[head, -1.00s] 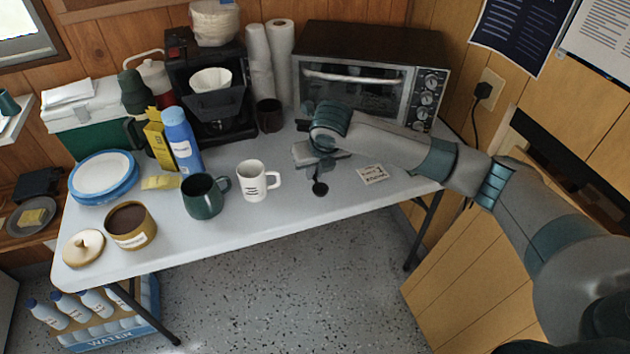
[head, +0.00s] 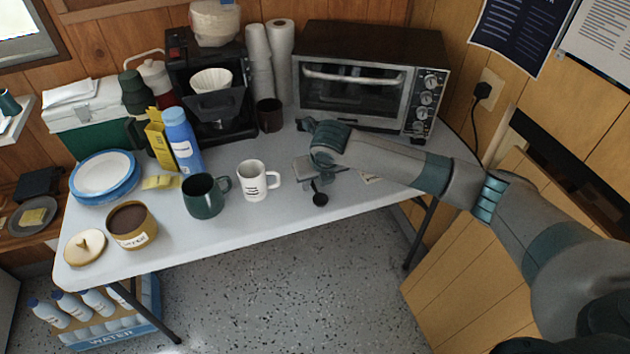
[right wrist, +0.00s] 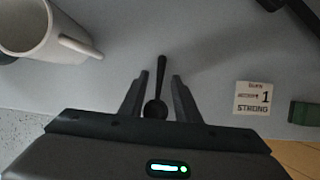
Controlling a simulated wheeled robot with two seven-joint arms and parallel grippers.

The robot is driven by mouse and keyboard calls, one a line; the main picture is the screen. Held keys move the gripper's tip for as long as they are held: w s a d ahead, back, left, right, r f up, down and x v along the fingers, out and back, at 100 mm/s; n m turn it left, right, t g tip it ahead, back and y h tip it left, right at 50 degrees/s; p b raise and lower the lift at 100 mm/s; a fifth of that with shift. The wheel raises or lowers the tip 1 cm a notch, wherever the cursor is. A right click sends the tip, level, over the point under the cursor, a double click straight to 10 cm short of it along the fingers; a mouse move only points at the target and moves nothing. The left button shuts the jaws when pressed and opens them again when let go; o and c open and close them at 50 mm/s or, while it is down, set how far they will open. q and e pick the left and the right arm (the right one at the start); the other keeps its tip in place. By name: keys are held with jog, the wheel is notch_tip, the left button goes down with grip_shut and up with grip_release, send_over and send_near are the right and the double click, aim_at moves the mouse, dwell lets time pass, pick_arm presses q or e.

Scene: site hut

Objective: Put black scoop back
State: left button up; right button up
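The black scoop (head: 320,200) is near the front edge of the white table, right of the white mug (head: 252,181). Its round bowl faces the front edge and its handle points back. My right gripper (head: 314,178) is low over the table at the scoop. In the right wrist view, the scoop (right wrist: 155,109) lies between the two spread fingers (right wrist: 160,76), with gaps on both sides. It seems to rest on the table; exact contact is hard to tell. An open coffee canister (head: 132,240) stands at the front left, its lid (head: 85,247) beside it. My left gripper is out of view.
A green mug (head: 204,203) stands left of the white mug. A small printed card (right wrist: 252,98) lies right of the scoop, mostly hidden by my arm in the head view. A toaster oven (head: 350,75) is behind my gripper.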

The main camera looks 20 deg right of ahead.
jog(key=shift+r, duration=0.1)
jog(key=v, duration=1.2)
